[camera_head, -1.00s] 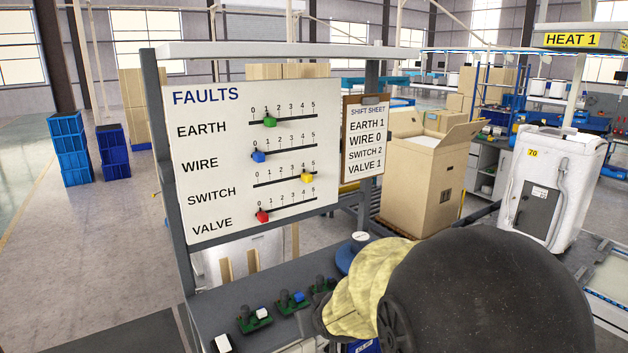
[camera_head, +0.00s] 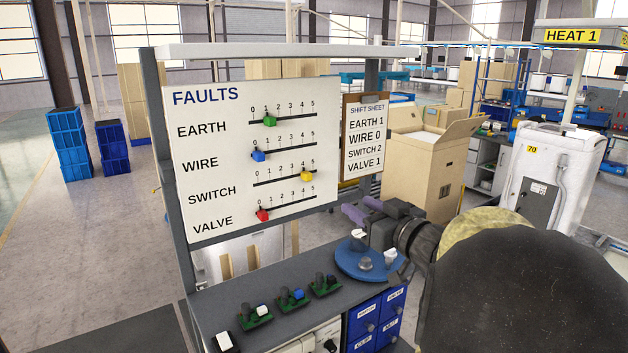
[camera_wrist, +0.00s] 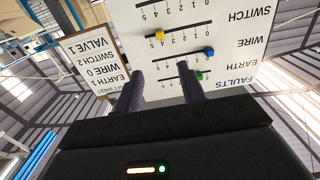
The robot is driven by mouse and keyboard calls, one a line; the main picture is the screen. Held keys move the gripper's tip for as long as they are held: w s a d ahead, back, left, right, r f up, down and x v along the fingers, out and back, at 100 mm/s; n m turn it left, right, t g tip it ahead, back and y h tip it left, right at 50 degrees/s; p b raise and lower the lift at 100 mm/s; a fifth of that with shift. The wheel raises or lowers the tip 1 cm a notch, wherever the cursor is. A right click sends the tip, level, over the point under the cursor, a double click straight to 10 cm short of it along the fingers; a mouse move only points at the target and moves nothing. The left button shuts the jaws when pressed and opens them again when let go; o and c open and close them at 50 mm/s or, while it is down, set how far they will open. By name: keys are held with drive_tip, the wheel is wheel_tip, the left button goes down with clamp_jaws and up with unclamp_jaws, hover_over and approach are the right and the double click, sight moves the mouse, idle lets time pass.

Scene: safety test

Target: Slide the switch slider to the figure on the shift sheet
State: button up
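The FAULTS board (camera_head: 215,150) has four horizontal slider tracks marked 0 to 5. The yellow switch slider (camera_head: 306,176) sits near 4; it also shows in the upside-down wrist view (camera_wrist: 158,35). The shift sheet (camera_head: 364,140), on a clipboard right of the board, reads EARTH 1, WIRE 0, SWITCH 2, VALVE 1. My gripper (camera_head: 362,209) is low, below the sheet and right of the board, apart from the sliders. In the wrist view its two purple-grey fingers (camera_wrist: 160,86) are spread and empty, with the board beyond them.
The green earth slider (camera_head: 269,121) is at 1, the blue wire slider (camera_head: 258,156) at 0, the red valve slider (camera_head: 262,215) near 0. A blue turntable (camera_head: 352,268) and several green circuit boards (camera_head: 292,300) are on the bench below. A cardboard box (camera_head: 415,185) stands behind.

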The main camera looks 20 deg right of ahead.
sight(310, 177)
drive_tip(key=w+a+p, duration=0.1)
drive_tip(key=w+p, duration=0.1)
drive_tip(key=w, duration=0.3)
drive_tip(key=w+p, duration=0.2)
drive_tip(key=w, duration=0.4)
drive_tip(key=w+a+p, duration=0.1)
drive_tip(key=w+p, duration=0.1)
drive_tip(key=w, duration=0.4)
drive_tip(key=shift+w+a, duration=0.15)
drive_tip(key=shift+a, duration=0.2)
drive_tip(key=shift+c, duration=0.2)
clamp_jaws()
